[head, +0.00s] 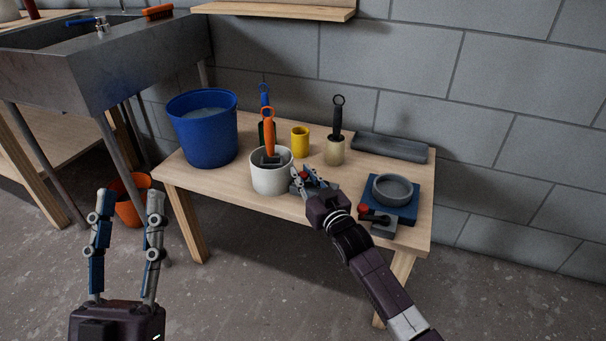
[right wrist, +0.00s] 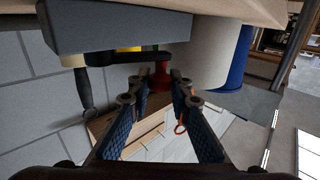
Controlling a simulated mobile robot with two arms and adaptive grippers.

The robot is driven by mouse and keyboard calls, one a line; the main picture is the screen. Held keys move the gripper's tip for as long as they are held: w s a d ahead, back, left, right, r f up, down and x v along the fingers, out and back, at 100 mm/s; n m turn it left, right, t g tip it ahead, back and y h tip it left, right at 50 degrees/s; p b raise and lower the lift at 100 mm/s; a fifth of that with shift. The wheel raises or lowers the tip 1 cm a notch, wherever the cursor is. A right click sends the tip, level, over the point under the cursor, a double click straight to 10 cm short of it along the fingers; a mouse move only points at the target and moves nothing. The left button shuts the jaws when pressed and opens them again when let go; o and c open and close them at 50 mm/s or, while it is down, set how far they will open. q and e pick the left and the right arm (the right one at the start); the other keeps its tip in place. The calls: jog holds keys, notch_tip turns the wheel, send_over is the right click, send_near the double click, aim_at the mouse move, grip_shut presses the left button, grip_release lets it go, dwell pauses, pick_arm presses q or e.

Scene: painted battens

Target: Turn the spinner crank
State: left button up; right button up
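A small grey block (right wrist: 110,25) with a dark crank arm (right wrist: 112,58) and red knob (right wrist: 161,75) shows in the right wrist view. My right gripper (head: 302,176) is over the table's front edge, mostly covering this crank in the head view. Its fingers are spread either side of the knob, which appears apart from both pads. A second red knob (head: 363,209) on a short dark arm is to the right, by a blue base (head: 402,212) with a grey round dish (head: 393,189). I cannot tell which crank is the spinner's. My left gripper (head: 130,197) is open and empty.
On the table (head: 214,184) stand a blue bucket (head: 203,140), a white pot (head: 271,182) with an orange-handled tool, a yellow cup (head: 300,141) and a beige pot (head: 334,154) with a black-handled brush. A grey slab (head: 391,147) lies behind. A sink (head: 150,65) is at left.

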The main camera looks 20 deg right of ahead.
jog(key=shift+o, duration=1)
jog(key=shift+a+r, duration=0.1)
jog(key=shift+s, duration=0.5)
jog(key=s+d, duration=0.2)
jog(key=s, duration=0.9)
jog(key=shift+w, duration=0.1)
